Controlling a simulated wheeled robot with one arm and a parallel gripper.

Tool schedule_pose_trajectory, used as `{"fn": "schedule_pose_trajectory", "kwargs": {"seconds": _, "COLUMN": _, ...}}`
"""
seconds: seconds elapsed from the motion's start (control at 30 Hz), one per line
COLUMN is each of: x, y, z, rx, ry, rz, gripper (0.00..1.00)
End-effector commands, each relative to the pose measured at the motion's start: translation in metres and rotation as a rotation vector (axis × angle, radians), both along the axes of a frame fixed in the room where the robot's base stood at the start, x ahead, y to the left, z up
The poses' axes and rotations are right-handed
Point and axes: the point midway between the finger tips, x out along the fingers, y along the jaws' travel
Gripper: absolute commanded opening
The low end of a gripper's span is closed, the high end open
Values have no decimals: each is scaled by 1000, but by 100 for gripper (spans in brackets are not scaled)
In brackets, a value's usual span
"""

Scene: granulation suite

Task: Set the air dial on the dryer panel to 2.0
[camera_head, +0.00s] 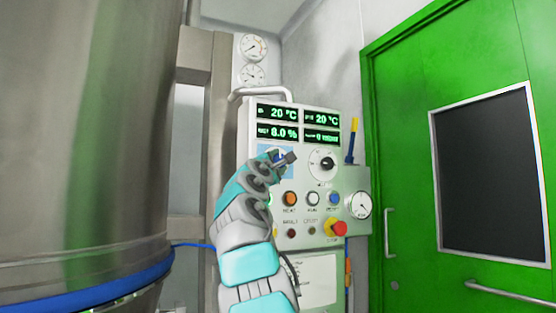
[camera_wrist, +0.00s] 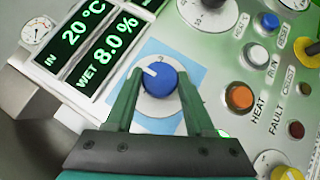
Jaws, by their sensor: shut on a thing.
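The dryer panel (camera_head: 322,187) is a light-coloured box with green displays, dials and buttons. In the wrist view a blue knob (camera_wrist: 163,84) with a white pointer mark sits on a white round scale over a light blue patch. I take it to be the air dial; its scale numbers are too small to read. The pointer is toward the knob's upper left in that view. My gripper (camera_wrist: 161,80) is shut on the blue knob, one green finger on each side. In the head view my gripper (camera_head: 285,159) covers most of this dial.
A black dial (camera_head: 322,162) is to the right of my gripper. Below are orange (camera_head: 290,199), white (camera_head: 313,199) and blue (camera_head: 334,199) buttons and a red stop button (camera_head: 338,228) on yellow. A steel vessel (camera_head: 90,130) stands left, a green door (camera_head: 400,150) right.

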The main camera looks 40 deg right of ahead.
Motion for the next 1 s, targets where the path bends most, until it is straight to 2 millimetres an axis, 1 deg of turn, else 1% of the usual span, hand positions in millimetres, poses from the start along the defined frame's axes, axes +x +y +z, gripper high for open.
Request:
{"fn": "schedule_pose_trajectory", "kwargs": {"seconds": 0.37, "x": 0, "y": 0, "z": 1, "rx": 2, "ry": -2, "rz": 1, "gripper": 0}}
{"fn": "schedule_pose_trajectory", "kwargs": {"seconds": 0.4, "x": 0, "y": 0, "z": 1, "rx": 2, "ry": -2, "rz": 1, "gripper": 58}}
{"fn": "schedule_pose_trajectory", "kwargs": {"seconds": 0.63, "x": 0, "y": 0, "z": 0, "rx": 3, "ry": -1, "rz": 0, "gripper": 83}}
{"fn": "schedule_pose_trajectory", "kwargs": {"seconds": 1.0, "x": -2, "y": 2, "z": -2, "rx": 3, "ry": -1, "rz": 0, "gripper": 84}}
